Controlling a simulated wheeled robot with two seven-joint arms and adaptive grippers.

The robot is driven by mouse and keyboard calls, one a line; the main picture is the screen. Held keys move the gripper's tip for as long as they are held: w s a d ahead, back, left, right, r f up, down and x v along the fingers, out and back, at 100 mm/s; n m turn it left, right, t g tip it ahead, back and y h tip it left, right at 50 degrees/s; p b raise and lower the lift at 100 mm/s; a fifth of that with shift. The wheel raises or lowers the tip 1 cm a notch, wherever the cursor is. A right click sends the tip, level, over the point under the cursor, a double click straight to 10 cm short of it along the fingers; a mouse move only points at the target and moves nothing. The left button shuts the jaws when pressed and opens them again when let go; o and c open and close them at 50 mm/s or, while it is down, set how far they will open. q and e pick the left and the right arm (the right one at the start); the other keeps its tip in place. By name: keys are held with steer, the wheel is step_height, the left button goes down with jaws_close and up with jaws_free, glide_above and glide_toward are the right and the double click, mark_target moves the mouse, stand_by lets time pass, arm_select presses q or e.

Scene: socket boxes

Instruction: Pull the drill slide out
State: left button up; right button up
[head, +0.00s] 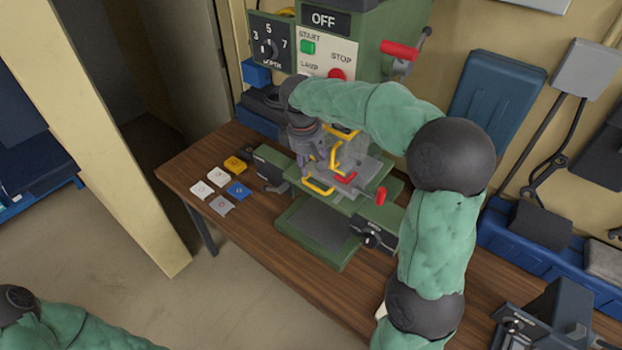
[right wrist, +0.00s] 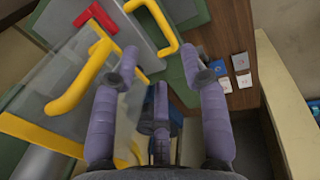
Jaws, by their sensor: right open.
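The green drill press (head: 355,40) stands on the wooden bench, with a grey slide plate (head: 372,168) on its green table. A small yellow handle (head: 318,188) sits at the slide's left front edge; it also shows at the top of the right wrist view (right wrist: 172,42). A red handle (head: 345,178) is beside it. My right gripper (head: 309,166) points down just behind the small yellow handle. In the right wrist view its purple-grey fingers (right wrist: 165,62) are spread, with nothing between them. The handle lies beyond the fingertips. My left gripper is out of view.
A yellow-edged clear guard (right wrist: 85,72) stands close beside one finger. Several coloured tiles, including a blue tile (head: 238,191), lie left of the press. A red-tipped lever (head: 381,196) sticks out at the right. The wooden bench (head: 290,283) is clear in front.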

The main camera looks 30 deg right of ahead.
mark_target(315, 186)
steer(key=f, duration=0.3)
steer(key=d+f, duration=0.1)
steer(key=f, duration=0.2)
steer(key=f+b, duration=0.1)
steer(key=f, duration=0.2)
steer(key=shift+w+d+f, duration=0.2)
steer(key=shift+w+d, duration=0.1)
jaws_close()
